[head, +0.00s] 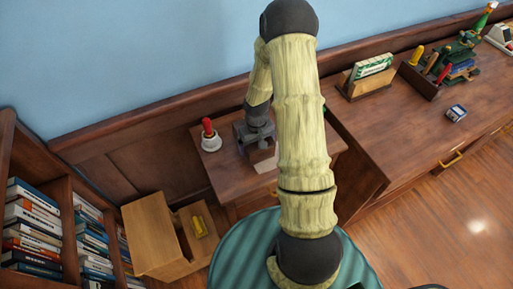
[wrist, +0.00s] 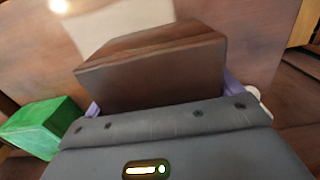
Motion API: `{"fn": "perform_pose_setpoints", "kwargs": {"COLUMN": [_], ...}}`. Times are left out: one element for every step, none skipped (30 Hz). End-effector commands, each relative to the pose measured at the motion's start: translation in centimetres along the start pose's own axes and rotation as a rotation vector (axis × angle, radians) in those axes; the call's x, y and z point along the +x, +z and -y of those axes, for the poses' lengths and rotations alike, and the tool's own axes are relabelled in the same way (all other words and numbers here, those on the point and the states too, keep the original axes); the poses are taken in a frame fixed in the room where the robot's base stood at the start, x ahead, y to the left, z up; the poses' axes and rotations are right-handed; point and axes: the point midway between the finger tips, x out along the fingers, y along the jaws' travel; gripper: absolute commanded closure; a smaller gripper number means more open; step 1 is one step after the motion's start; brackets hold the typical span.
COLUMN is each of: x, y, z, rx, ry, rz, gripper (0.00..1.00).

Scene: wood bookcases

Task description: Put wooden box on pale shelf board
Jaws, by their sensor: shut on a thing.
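The wooden box (wrist: 155,75) is a dark brown block that fills the middle of the wrist view. My gripper (head: 256,142) is shut on it, with purplish finger edges showing on either side of the box in the wrist view. In the head view my gripper is over the small brown cabinet top (head: 222,170), and the box is mostly hidden by the gripper and arm. A pale wood shelf unit (head: 152,228) stands at the lower left of the head view; I cannot tell whether its board is the pale shelf board.
A red-handled item in a white cup (head: 210,137) stands left of my gripper. A pale flat patch (head: 266,166) lies on the cabinet top. A green block (wrist: 42,128) is left of the box. A bookcase (head: 62,205) is at left; a long desk (head: 405,120) at right.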

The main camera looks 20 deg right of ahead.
Motion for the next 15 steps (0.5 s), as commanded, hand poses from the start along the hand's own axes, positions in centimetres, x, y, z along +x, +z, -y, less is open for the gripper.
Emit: {"fn": "perform_pose_setpoints", "kwargs": {"x": [0.7, 1.1, 1.6, 1.9, 2.1, 2.2, 2.3, 2.3, 2.3, 2.3, 2.3, 2.3, 2.3, 2.3, 2.4], "y": [0.0, 0.0, 0.0, 0.0, 0.0, -0.1, -0.1, -0.1, -0.1, -0.1, -0.1, -0.1, -0.1, -0.1, -0.1], "z": [0.1, 0.1, 0.0, 0.0, 0.0, 0.0, 0.0, 0.0, 0.0, 0.0, 0.0, 0.0, 0.0, 0.0, 0.0], "rx": [-0.001, 0.000, 0.001, 0.000, 0.000, 0.000, 0.000, 0.000, 0.000, 0.000, 0.000, 0.000, 0.000, 0.000, 0.000], "ry": [-0.001, -0.001, -0.001, 0.000, 0.000, 0.000, 0.000, 0.000, 0.000, 0.000, 0.000, 0.000, 0.000, 0.000, 0.000], "rz": [0.002, 0.002, 0.003, 0.001, 0.000, -0.001, -0.001, -0.002, -0.002, -0.002, -0.002, -0.002, -0.002, -0.002, -0.001], "gripper": [0.49, 0.49, 0.49, 0.49, 0.49, 0.49, 0.49, 0.49, 0.49, 0.49, 0.49, 0.49, 0.49, 0.49, 0.49]}}
